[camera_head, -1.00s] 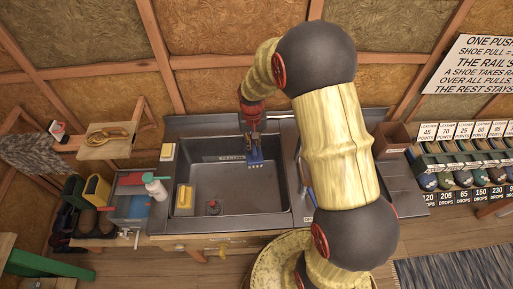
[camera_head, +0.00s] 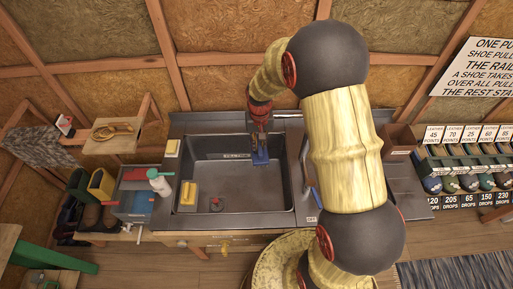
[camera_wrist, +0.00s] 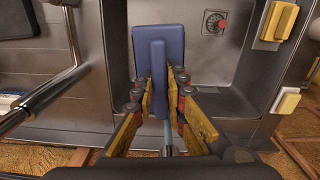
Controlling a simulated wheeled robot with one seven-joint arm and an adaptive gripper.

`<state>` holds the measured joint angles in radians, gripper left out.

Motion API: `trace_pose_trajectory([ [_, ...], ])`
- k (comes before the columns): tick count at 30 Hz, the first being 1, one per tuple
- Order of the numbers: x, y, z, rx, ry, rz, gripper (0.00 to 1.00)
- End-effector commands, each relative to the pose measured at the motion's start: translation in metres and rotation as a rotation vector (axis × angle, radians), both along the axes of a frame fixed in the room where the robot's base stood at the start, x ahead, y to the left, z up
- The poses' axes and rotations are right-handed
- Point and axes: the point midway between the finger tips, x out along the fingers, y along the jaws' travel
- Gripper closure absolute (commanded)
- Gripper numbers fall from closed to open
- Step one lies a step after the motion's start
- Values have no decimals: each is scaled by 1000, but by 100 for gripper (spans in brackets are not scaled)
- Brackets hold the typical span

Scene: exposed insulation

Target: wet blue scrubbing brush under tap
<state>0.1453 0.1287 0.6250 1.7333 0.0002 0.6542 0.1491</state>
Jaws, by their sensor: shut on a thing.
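The blue scrubbing brush (camera_head: 261,157) is in my gripper (camera_head: 259,128), over the back right part of the sink (camera_head: 232,210). In the wrist view, the brush's broad blue block (camera_wrist: 158,58) lies ahead of and between the yellow fingers of my gripper (camera_wrist: 161,76), which are closed in on it. A bent metal pipe, which looks like the tap (camera_wrist: 48,97), stands to the left in the wrist view, apart from the brush. In the head view it appears at the sink's right side (camera_head: 305,160), partly behind my arm. I cannot make out running water.
A yellow sponge (camera_head: 189,192) and a drain with a red part (camera_head: 216,204) are in the sink's left half. A spray bottle (camera_head: 158,183) stands left of the sink. My arm covers much of the right counter. The sink's middle is clear.

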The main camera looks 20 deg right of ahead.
Motion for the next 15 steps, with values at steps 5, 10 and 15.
trace_pose_trajectory([
  [5,-13,-3,1,0,0,-2,100],
  [10,-25,-6,1,0,-1,-2,100],
  [15,-38,-9,0,0,1,-1,100],
])
